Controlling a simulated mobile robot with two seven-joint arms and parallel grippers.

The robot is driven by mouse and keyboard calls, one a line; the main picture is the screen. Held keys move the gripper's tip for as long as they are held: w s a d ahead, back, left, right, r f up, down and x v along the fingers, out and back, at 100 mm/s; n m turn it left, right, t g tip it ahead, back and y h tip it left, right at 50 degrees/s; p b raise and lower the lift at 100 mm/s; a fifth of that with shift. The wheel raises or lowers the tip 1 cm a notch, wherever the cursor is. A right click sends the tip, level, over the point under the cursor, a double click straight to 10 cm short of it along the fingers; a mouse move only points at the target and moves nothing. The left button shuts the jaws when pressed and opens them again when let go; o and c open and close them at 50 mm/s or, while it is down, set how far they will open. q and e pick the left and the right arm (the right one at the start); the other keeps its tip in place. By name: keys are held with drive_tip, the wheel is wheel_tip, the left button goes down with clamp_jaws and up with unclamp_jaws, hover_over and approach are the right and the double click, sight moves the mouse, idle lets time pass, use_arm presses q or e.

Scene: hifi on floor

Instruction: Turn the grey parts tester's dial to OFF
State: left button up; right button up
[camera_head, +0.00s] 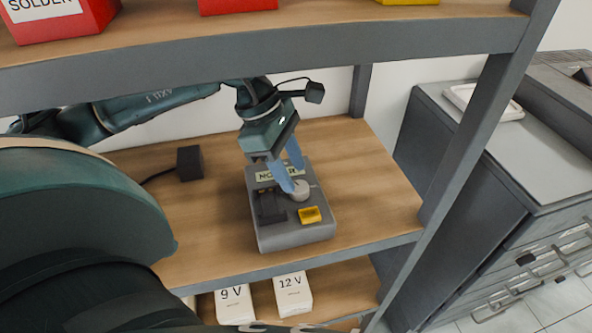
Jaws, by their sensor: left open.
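The grey parts tester (296,234) sits on the wooden middle shelf. Its round light dial (301,190) is on the top face, with a yellow part (309,215) in front of it and a dark socket (268,207) to its left. A label at the back of the top face is partly covered by my gripper. My left gripper (291,180) reaches down from behind, open, with its blue fingers at the dial. I cannot tell whether they touch it. The dial's pointer setting is too small to read. My right gripper is not in view.
A black adapter (190,163) with a cable lies left of the tester. The upper shelf (280,42) with red and yellow bins hangs above. White boxes marked 9 V (234,304) and 12 V (293,293) stand below. A shelf post (470,150) rises at right; the shelf right of the tester is clear.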

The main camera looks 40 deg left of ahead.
sight(298, 186)
use_arm(q)
drive_tip(key=shift+x, duration=1.55)
drive_tip(key=shift+a, duration=0.1)
drive_tip(key=c, duration=0.7)
